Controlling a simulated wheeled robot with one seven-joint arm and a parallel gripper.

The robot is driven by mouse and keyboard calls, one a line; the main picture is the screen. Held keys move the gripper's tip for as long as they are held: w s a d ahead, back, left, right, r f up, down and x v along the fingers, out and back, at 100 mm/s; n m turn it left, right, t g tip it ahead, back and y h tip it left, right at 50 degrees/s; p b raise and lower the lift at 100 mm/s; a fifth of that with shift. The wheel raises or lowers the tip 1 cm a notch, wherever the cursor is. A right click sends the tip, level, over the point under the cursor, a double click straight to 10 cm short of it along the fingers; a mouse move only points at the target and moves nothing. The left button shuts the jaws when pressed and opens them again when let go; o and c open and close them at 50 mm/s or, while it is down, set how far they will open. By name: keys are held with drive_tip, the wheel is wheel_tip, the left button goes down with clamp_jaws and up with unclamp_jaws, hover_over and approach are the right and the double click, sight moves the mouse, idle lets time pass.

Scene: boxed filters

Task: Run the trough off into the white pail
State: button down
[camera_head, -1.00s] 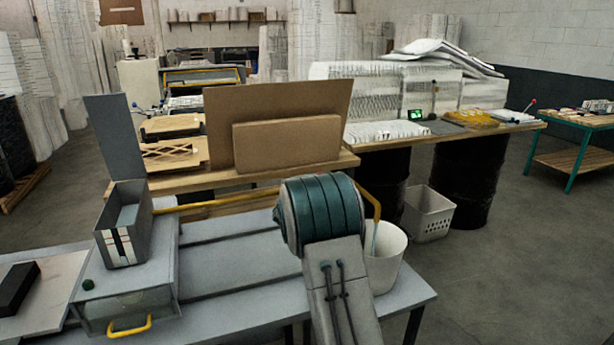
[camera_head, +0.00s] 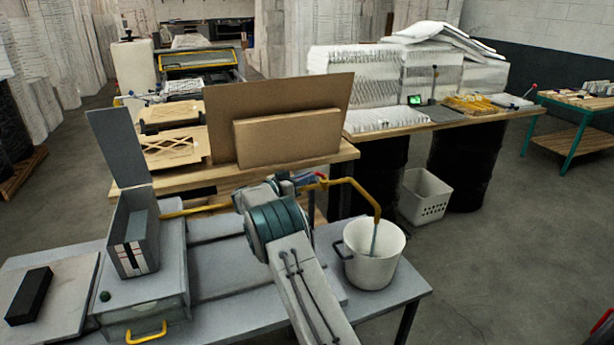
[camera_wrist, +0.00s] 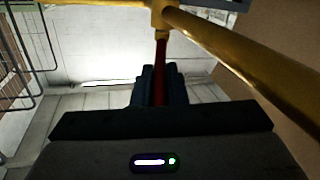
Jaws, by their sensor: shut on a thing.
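The grey trough (camera_head: 132,240) stands at the left with its lid raised and some bluish liquid visible inside. A yellow pipe (camera_head: 358,186) leads from it to the right and bends down over the white pail (camera_head: 370,265). A thin bluish stream (camera_head: 374,240) falls from the spout into the pail, which stands upright on the grey bench. My gripper (camera_head: 304,181) is at the pipe's valve, partly hidden by my arm. In the wrist view the dark fingers (camera_wrist: 154,88) are shut on the red valve handle (camera_wrist: 160,68) below the yellow pipe.
A brown board and box (camera_head: 288,138) stand on the wooden table just behind the pipe. A black block (camera_head: 30,295) lies on a pale board at the left. A white basket (camera_head: 425,196) stands on the floor behind the pail.

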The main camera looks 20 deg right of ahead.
drive_tip(key=shift+w+r+g, duration=0.1)
drive_tip(key=shift+w+g, duration=0.05)
drive_tip(key=shift+g, duration=0.15)
drive_tip(key=c, duration=1.5)
unclamp_jaws()
drive_tip(key=shift+d, duration=0.1)
drive_tip(key=shift+o, duration=0.2)
drive_tip(key=b+v, duration=0.3)
drive_tip(key=v, duration=1.1)
